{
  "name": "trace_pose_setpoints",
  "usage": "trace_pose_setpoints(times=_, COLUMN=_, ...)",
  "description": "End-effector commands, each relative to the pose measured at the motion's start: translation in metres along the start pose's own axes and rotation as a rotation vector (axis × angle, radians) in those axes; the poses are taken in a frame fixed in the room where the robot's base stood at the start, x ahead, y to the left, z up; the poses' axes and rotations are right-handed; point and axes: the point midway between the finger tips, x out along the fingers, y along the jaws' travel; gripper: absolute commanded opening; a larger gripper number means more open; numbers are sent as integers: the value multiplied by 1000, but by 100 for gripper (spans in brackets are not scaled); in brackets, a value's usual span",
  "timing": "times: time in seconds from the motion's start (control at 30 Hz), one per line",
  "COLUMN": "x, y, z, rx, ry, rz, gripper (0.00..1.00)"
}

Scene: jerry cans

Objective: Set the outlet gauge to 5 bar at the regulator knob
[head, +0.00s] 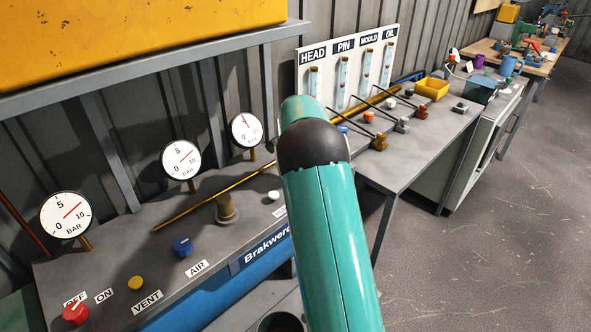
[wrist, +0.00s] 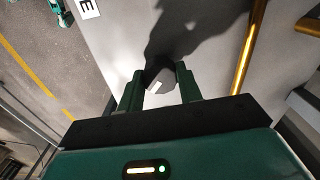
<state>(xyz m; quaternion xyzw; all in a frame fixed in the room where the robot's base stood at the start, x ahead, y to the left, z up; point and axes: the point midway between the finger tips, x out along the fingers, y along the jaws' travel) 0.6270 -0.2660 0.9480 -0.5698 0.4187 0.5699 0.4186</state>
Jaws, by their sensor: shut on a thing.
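Three round white BAR gauges stand over the grey panel (head: 120,255) in the head view. On the left gauge (head: 66,215) and the middle gauge (head: 181,160), the needle points up and right, between 5 and 10. On the right gauge (head: 246,130) the needle points up and slightly left; its exact reading is too small to tell. No gauge shows a readable outlet label. My gripper (wrist: 160,85) is shut on a dark grey knob (wrist: 165,74) with a white mark, seen in the wrist view. In the head view my arm hides this knob and the gripper.
The panel carries a red knob (head: 75,313) by OFF and ON, a yellow button (head: 136,283) by VENT, a blue knob (head: 182,247) by AIR, a brown post (head: 226,207) and a white knob (head: 273,195). A brass pipe (head: 200,207) runs behind. Levers and sight tubes stand right.

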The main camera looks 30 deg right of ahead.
Motion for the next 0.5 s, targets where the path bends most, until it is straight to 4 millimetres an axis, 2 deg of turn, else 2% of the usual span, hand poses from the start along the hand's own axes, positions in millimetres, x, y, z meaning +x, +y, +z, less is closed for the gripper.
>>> trace_pose_setpoints(times=0.5, x=-1, y=0, z=0, rx=78, ry=1, rz=-2, gripper=12)
